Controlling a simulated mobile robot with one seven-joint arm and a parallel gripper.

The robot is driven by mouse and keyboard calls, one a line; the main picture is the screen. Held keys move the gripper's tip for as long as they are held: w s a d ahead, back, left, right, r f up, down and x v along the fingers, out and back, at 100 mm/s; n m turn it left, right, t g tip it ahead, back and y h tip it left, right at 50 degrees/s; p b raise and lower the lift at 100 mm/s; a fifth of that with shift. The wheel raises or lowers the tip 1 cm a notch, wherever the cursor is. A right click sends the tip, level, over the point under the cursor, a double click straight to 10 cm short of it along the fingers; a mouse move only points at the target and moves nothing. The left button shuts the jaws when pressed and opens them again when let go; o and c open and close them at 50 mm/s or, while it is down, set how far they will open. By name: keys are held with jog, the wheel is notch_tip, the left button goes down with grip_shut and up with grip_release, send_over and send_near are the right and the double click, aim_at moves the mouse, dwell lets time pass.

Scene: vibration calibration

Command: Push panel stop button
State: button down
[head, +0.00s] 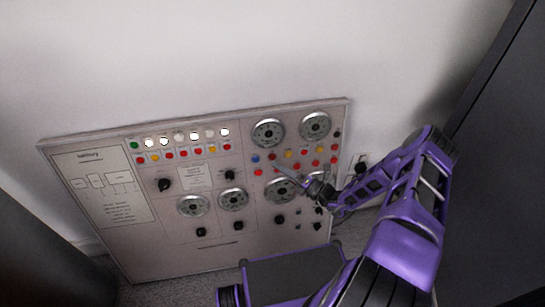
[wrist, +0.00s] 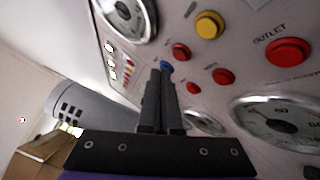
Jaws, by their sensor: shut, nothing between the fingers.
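The light grey control panel (head: 160,225) leans against the wall in the head view, with dials, knobs and rows of coloured buttons. My gripper (head: 277,166) reaches in from the right, its thin fingers pointing at the upper right button group. Red buttons (wrist: 181,52) (wrist: 194,88) (wrist: 224,76) lie close by, and a yellow button (wrist: 209,25) is higher up. I cannot read which button is the stop button, nor tell whether the tips touch the panel.
A larger red button (wrist: 288,51) sits under an "OUTLET" label in the wrist view. Round dials (wrist: 276,122) (wrist: 127,17) flank the buttons. A dark cabinet (head: 490,170) stands at the right. A brown box (wrist: 30,155) shows at the lower left of the wrist view.

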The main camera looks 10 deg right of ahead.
jog(key=s, duration=0.1)
jog(key=s+p, duration=0.1)
jog(key=s, duration=0.1)
jog(key=shift+s+r, duration=0.3)
jog(key=shift+r, duration=0.05)
dwell(0.4)
